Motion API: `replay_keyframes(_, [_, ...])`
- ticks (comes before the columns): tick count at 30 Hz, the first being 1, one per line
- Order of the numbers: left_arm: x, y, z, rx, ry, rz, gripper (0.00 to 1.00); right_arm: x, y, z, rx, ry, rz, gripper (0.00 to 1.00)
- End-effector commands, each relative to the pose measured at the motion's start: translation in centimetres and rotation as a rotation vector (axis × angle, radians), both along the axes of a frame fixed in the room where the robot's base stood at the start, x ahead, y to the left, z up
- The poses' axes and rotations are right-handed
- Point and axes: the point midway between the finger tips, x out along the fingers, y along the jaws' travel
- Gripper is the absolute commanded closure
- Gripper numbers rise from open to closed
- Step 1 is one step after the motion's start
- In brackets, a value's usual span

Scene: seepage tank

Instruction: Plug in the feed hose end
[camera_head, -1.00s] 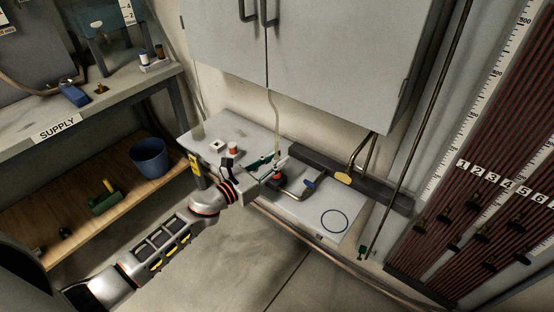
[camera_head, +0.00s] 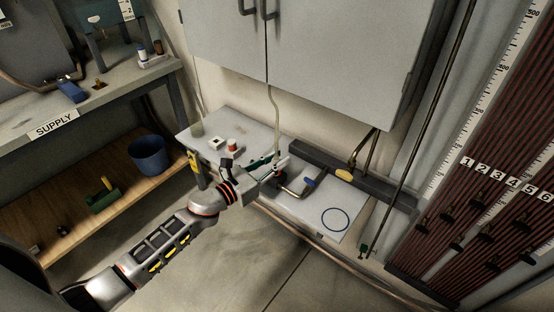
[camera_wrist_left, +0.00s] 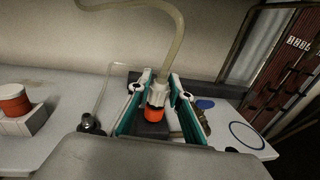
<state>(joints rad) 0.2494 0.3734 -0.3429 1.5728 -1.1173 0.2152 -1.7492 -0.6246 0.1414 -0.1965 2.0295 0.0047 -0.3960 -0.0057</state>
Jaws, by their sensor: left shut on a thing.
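The feed hose (camera_head: 275,112) hangs from the cabinet as a pale tube and runs down to my left gripper (camera_head: 277,165). In the left wrist view, its white end with an orange tip (camera_wrist_left: 155,112) sits between the green-sided fingers of my left gripper (camera_wrist_left: 159,92), which is shut on it. The end looks roughly upright, tip down, in front of a dark block. A bent pipe with a blue handle (camera_head: 309,182) lies just right of the gripper; the blue handle also shows in the left wrist view (camera_wrist_left: 205,104). Whether the tip touches a socket is hidden. My right gripper is not in view.
A dark rail (camera_head: 350,178) runs along the back. The grey cabinet (camera_head: 310,50) hangs above. A blue bucket (camera_head: 148,155) stands on the left shelf.

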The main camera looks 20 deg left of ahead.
Motion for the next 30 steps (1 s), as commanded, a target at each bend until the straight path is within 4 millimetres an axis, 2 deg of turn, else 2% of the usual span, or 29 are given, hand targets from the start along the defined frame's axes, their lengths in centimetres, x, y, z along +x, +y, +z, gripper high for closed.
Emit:
replay_keyframes(16, [0.0, 0.0, -0.9, 0.0, 0.002, 0.0, 0.98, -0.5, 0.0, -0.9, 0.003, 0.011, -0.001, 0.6])
replay_keyframes(17, [0.0, 0.0, -0.8, 0.0, 0.001, 0.0, 0.73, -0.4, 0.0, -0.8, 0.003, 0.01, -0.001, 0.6])
replay_keyframes(18, [0.0, 0.0, -0.8, 0.0, 0.001, 0.0, 0.62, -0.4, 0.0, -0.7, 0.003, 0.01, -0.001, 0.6])
replay_keyframes(26, [0.0, 0.0, -0.8, 0.0, 0.001, 0.0, 0.61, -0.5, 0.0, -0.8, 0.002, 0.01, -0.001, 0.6])
replay_keyframes(30, [-0.2, 0.1, -0.9, 0.0, 0.002, 0.0, 0.61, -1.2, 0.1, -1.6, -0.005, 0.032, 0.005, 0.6])
